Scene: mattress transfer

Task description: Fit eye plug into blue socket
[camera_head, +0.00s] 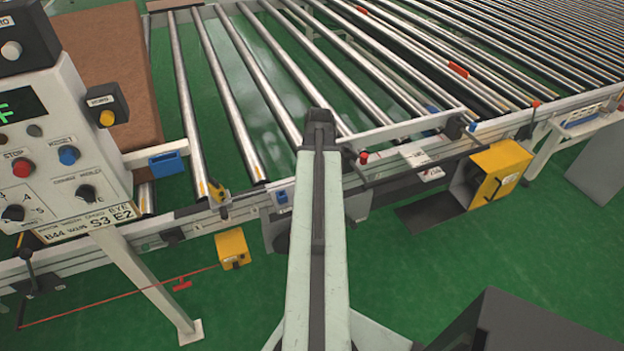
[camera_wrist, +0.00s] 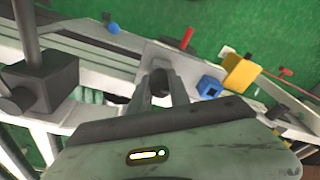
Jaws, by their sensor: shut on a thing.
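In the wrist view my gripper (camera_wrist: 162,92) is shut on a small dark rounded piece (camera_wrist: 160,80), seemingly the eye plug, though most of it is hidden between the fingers. In the head view the blue socket (camera_head: 281,197) sits on the conveyor's front rail, left of my arm. My arm hides the gripper and plug there.
A yellow box (camera_head: 232,248) hangs below the rail, also visible in the wrist view (camera_wrist: 240,72). A red cord (camera_head: 120,298) runs left of it. A control panel (camera_head: 60,140) stands left, and a larger yellow box (camera_head: 500,172) right. Metal rollers (camera_head: 240,100) lie behind the rail.

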